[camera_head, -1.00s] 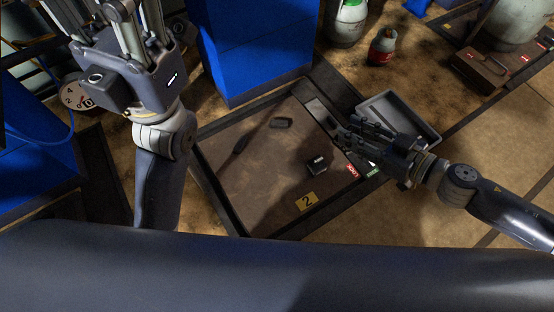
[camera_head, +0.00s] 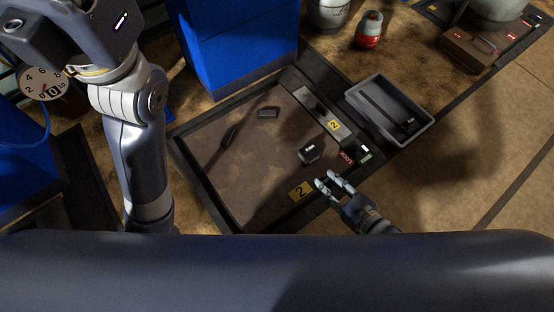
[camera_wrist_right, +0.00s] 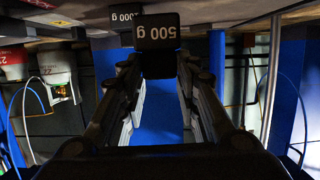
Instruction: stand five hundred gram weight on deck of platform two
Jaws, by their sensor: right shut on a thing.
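The black 500 g weight (camera_wrist_right: 158,45) sits between the fingertips of my right gripper in the right wrist view, its label upside down. In the head view my right gripper (camera_head: 331,184) is over the near right edge of platform two, shut on the weight, which is hard to make out there. The platform's brown deck (camera_head: 255,165) has yellow "2" labels.
A grey tray (camera_head: 389,108) holding dark items stands beside the platform's right edge. A blue cabinet (camera_head: 240,45) stands behind. The deck's middle and left are mostly clear.

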